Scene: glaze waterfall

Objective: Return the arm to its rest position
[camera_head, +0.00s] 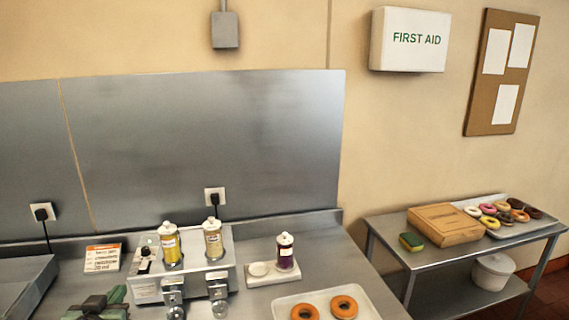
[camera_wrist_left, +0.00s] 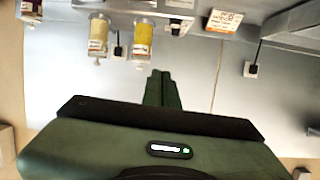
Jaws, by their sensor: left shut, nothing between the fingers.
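My left gripper (camera_head: 117,294) is green and shows at the bottom left of the head view, low in front of the glaze machine. In the left wrist view its fingers (camera_wrist_left: 161,88) are together with nothing between them. The wrist picture is upside down. My right gripper is in neither view.
The glaze machine (camera_head: 147,291) carries a yellow bottle (camera_head: 170,247) and a cream bottle (camera_head: 213,241). A purple bottle (camera_head: 285,254) stands on a small white tray (camera_head: 262,279). A tray (camera_head: 369,309) holds two orange doughnuts. A side table (camera_head: 428,262) is at right.

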